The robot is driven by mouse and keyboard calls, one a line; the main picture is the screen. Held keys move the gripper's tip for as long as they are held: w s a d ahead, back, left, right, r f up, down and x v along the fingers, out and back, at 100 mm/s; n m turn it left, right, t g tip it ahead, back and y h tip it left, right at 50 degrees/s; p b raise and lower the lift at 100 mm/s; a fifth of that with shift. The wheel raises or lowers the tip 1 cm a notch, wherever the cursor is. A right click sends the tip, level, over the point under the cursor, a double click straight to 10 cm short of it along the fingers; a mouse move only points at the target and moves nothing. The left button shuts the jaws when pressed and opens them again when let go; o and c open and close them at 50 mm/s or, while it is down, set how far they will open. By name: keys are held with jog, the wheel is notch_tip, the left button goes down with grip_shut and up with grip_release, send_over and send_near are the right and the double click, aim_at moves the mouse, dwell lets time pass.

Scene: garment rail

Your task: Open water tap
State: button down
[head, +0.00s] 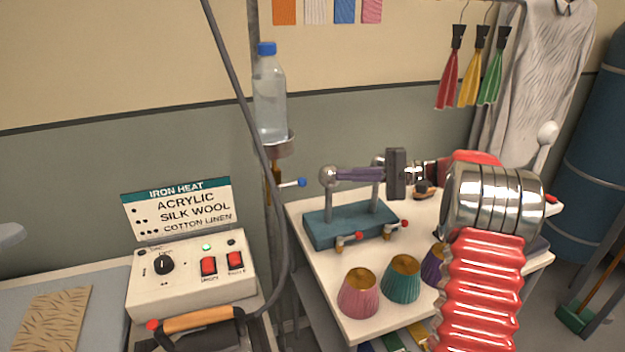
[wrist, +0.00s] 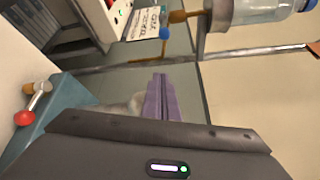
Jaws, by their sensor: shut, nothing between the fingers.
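A tap with a blue-tipped lever (head: 290,183) sits on a brass pipe below a clear water bottle (head: 269,103) held upright in a metal cup (head: 279,147). In the wrist view the blue tip (wrist: 165,33) and brass fitting lie beyond my fingers, near the top. My gripper (head: 338,174) has purple fingers, shut and empty, pointing left towards the tap. It is to the right of the tap and apart from it. In the wrist view my fingertips (wrist: 160,76) point up the picture, with the bottle (wrist: 265,10) at the upper right.
A teal stand (head: 350,222) with posts, a metal ball and two red-tipped taps (head: 359,236) is below my gripper. An iron control box (head: 192,272) is at left. A grey hose (head: 250,120) hangs before the bottle.

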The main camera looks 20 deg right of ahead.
aim_at(290, 184)
jog(key=shift+a, duration=0.1)
jog(key=a, duration=0.9)
jog(key=shift+w+a, duration=0.15)
jog(key=shift+w, duration=0.05)
dwell(0.3)
